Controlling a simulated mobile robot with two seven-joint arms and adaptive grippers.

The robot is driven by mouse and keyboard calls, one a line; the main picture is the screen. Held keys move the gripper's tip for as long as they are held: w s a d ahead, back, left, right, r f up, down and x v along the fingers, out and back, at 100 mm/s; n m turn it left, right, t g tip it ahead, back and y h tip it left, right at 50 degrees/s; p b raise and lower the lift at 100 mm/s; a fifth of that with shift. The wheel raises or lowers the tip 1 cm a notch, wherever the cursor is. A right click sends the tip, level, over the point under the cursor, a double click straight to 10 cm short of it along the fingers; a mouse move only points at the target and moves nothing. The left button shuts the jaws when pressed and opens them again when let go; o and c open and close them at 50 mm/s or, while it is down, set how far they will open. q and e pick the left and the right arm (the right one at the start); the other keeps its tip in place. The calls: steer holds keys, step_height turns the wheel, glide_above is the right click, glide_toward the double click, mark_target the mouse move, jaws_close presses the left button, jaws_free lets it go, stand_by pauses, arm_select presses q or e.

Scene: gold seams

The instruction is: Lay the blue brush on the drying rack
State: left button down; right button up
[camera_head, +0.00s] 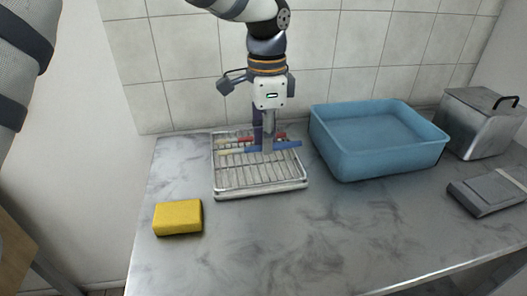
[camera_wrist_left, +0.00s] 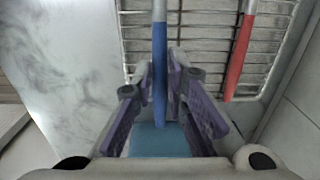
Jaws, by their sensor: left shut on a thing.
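My left gripper (camera_head: 262,146) points down over the drying rack (camera_head: 262,184), a wire rack with a pale frame. It is shut on the blue brush (camera_head: 288,146), which lies across its fingers. In the left wrist view the blue brush (camera_wrist_left: 160,65) passes between the purple fingers of the left gripper (camera_wrist_left: 161,75), with the wires of the rack (camera_wrist_left: 200,35) behind it. The brush is at or just above the rack; I cannot tell if it touches. A red brush (camera_wrist_left: 240,50) lies on the rack beside it. My right gripper is not in view.
A blue basin (camera_head: 375,158) stands just right of the rack. A yellow sponge (camera_head: 177,218) lies at the front left. A metal box (camera_head: 482,128) and a grey device (camera_head: 487,194) are at the far right.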

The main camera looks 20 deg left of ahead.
mark_target(263, 165)
arm_select(q)
steer(key=shift+w+a+f, duration=0.1)
steer(key=shift+a+f, duration=0.15)
steer(key=shift+f, duration=0.75)
steer(key=shift+w+a+f, duration=0.1)
steer(key=shift+a+f, duration=0.1)
steer(key=shift+f, duration=0.8)
steer(key=shift+f, duration=0.1)
steer(key=c, duration=1.6)
jaws_free()
steer(key=shift+f, duration=0.1)
step_height(263, 165, up, 12)
steer(key=shift+r, duration=0.2)
steer(key=shift+s+f, duration=0.1)
